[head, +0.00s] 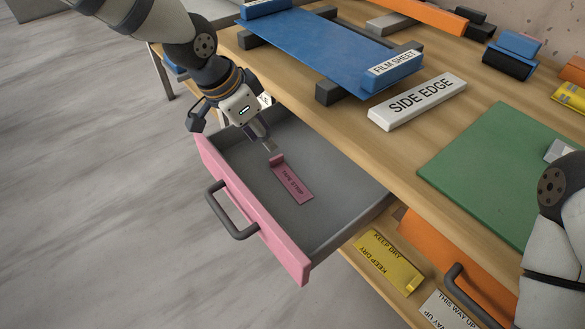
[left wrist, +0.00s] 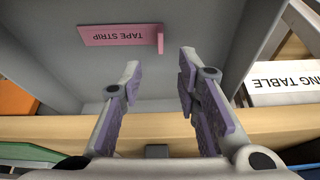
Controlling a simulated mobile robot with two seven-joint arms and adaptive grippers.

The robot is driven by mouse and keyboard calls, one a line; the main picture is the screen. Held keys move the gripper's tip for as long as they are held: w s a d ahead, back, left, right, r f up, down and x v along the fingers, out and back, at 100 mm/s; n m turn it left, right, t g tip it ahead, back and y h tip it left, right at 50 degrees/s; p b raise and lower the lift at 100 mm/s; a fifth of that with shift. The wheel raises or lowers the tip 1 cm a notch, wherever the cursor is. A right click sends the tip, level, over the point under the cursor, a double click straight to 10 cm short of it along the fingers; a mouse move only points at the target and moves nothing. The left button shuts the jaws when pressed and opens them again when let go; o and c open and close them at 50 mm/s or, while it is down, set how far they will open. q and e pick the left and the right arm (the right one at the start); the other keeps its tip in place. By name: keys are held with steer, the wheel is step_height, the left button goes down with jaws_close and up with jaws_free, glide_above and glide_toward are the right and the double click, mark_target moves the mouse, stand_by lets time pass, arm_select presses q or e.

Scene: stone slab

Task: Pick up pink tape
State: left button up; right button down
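The pink tape strip (head: 292,181), labelled TAPE STRIP, lies flat on the grey floor of an open drawer with a pink front (head: 250,209). It has a small raised end nearest my left gripper (head: 268,146). In the left wrist view the pink tape strip (left wrist: 115,35) is beyond the fingertips, with its raised end roughly ahead of the gap between them. My left gripper (left wrist: 158,72) is open and empty, its fingers apart and not touching the strip. My right gripper is not in view; only part of my right arm shows at the right edge.
The drawer handle (head: 232,213) sticks out at the front. The wooden table edge (head: 330,135) runs beside the drawer. A blue film sheet (head: 320,45), a white SIDE EDGE block (head: 417,101) and a green mat (head: 500,155) are on top. A yellow KEEP DRY piece (head: 388,262) lies lower down.

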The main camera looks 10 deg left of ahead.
mark_target(279, 156)
arm_select(q)
steer(key=b+x, duration=0.1)
steer(key=x, duration=0.7)
steer(key=shift+a, duration=0.1)
jaws_close()
